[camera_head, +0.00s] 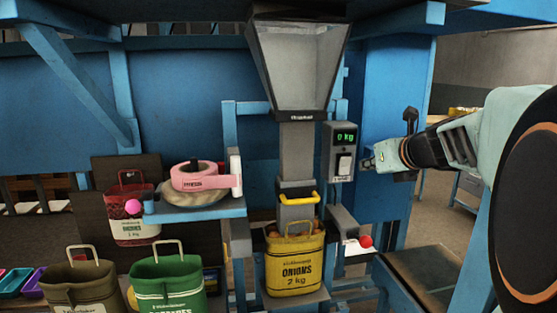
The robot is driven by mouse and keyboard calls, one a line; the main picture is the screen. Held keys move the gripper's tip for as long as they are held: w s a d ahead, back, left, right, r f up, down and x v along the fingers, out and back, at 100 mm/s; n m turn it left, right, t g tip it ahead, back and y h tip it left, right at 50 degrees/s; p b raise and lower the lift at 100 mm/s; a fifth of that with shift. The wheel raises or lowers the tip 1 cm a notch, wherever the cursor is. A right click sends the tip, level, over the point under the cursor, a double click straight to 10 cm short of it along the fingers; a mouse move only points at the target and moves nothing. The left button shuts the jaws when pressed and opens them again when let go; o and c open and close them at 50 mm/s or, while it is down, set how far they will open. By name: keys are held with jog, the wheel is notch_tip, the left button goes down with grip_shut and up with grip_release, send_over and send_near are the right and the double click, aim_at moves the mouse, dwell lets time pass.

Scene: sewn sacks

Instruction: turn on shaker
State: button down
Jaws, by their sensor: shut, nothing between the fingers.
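The shaker is a grey hopper (297,65) with a dark lower rim and small lettering, above a grey chute (297,150). To the right of the chute hangs a grey control box (341,136) with a green display reading "0 kg". A white rocker switch (344,164) sits on the box below the display. My gripper (368,162) is shut and empty, just right of the box at about the switch's height. I cannot tell whether its tip touches the box. A yellow "ONIONS 2 kg" sack (294,265) hangs under the chute, with onions showing at its top.
A yellow handle (298,198) crosses the chute's lower part. A red ball knob (366,241) sticks out below my gripper. A blue shelf (195,210) holds a pink tape roll (200,178). Green (168,285) and brown (78,287) sacks stand lower left. Blue frame posts surround the box.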

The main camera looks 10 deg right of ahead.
aim_at(342, 161)
jog(key=shift+w+a+f+p, duration=0.1)
jog(key=shift+w+f+p, duration=0.25)
jog(key=shift+w, duration=1.5)
jog(key=shift+w+a+f+p, duration=0.15)
jog(key=shift+w+f, duration=0.35)
jog(key=shift+w, duration=1.4)
jog(key=shift+w+d+f+p, duration=0.1)
jog(key=shift+w+f+p, duration=0.25)
jog(key=shift+w, duration=1.5)
jog(key=w+r+p, duration=0.1)
jog(key=p, duration=0.2)
jog(key=shift+w+a+r, duration=0.1)
jog(key=shift+w+r, duration=0.25)
jog(key=shift+w, duration=0.05)
jog(key=shift+f, duration=0.25)
jog(key=shift+r, duration=0.1)
